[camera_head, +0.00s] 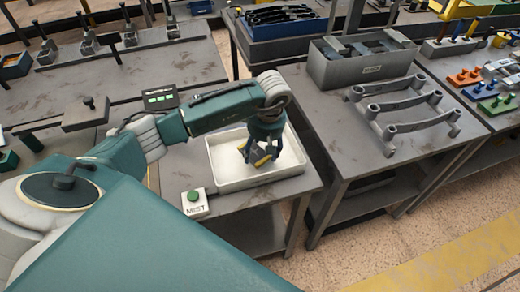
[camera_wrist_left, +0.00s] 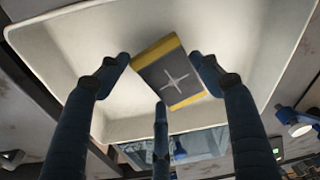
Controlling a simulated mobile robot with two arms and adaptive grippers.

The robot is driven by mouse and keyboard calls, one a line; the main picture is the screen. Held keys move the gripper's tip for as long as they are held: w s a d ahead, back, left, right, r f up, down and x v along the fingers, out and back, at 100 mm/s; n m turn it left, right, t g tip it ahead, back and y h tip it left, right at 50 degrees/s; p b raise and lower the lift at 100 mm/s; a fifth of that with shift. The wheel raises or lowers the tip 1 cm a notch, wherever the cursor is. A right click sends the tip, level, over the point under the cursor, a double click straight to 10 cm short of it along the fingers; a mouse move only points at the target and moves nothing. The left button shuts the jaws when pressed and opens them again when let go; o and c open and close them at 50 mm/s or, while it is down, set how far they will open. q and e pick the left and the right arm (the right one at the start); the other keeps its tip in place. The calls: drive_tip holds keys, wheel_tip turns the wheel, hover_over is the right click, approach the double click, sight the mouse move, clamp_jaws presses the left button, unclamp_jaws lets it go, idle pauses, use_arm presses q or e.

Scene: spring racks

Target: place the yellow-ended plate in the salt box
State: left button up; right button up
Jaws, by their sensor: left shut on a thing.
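The yellow-ended plate (camera_wrist_left: 172,78) is dark grey with a white cross mark and a yellow band at each of two opposite ends. My left gripper (camera_wrist_left: 160,80) is shut on it, with fingers on both sides and a third finger at its near edge. In the head view the plate (camera_head: 263,160) shows partly below the left gripper (camera_head: 261,153), which hides the rest. Both are over the inside of a shallow white box (camera_head: 250,186), probably the salt box; its wall also shows in the wrist view (camera_wrist_left: 40,65). I cannot tell whether the plate touches the floor of the box. My right gripper is out of view.
A small box with a green button (camera_head: 194,203), marked MIST, stands at the white box's front left. A display with green digits (camera_head: 160,98) stands behind. A grey bin (camera_head: 362,68) and grey spring racks (camera_head: 415,105) stand on the table to the right.

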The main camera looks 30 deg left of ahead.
sight(264, 157)
use_arm(q)
drive_tip(key=shift+f, duration=0.15)
drive_tip(key=o, duration=1.9)
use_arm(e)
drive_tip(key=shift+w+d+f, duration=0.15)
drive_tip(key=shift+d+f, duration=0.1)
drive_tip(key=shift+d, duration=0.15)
use_arm(q)
drive_tip(key=shift+r+p, duration=0.4)
drive_tip(key=shift+r, duration=0.45)
drive_tip(key=r+b, duration=0.1)
drive_tip(key=r, duration=0.2)
drive_tip(key=d+r+b, duration=0.1)
drive_tip(key=r, duration=0.3)
drive_tip(key=d+r+b, duration=0.1)
drive_tip(key=r, duration=0.3)
drive_tip(key=shift+s+r+b, duration=0.15)
drive_tip(key=shift+s+b, duration=0.15)
drive_tip(key=shift+b, duration=0.05)
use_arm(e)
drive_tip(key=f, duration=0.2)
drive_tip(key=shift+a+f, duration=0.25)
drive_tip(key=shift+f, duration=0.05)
